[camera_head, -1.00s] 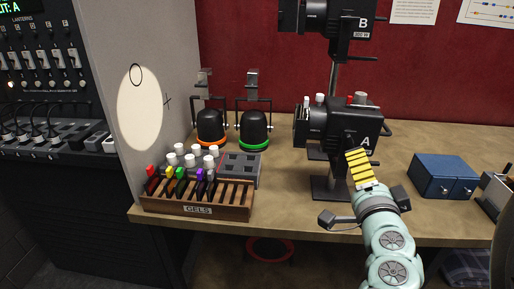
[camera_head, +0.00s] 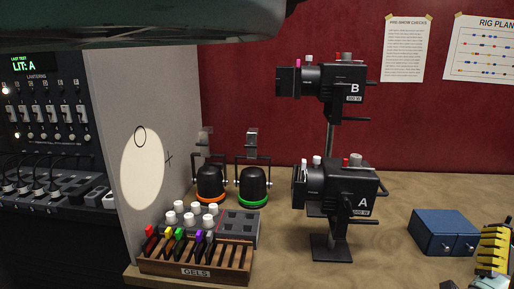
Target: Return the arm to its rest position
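A yellow-and-black striped part at the end of my arm, my gripper (camera_head: 495,250), shows at the lower right edge, in front of the right end of the blue box. Its fingertips cannot be made out, so I cannot tell whether it is open or shut. I see nothing held in it. A large grey-green part of my own arm crosses the top left, close to the camera.
Lamp A (camera_head: 335,190) stands on the bench (camera_head: 390,235), with lamp B (camera_head: 340,85) above it. A blue box (camera_head: 443,230) is at the right. The gel rack (camera_head: 197,265), two black domes (camera_head: 210,180) and a lantern panel (camera_head: 45,115) are at the left.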

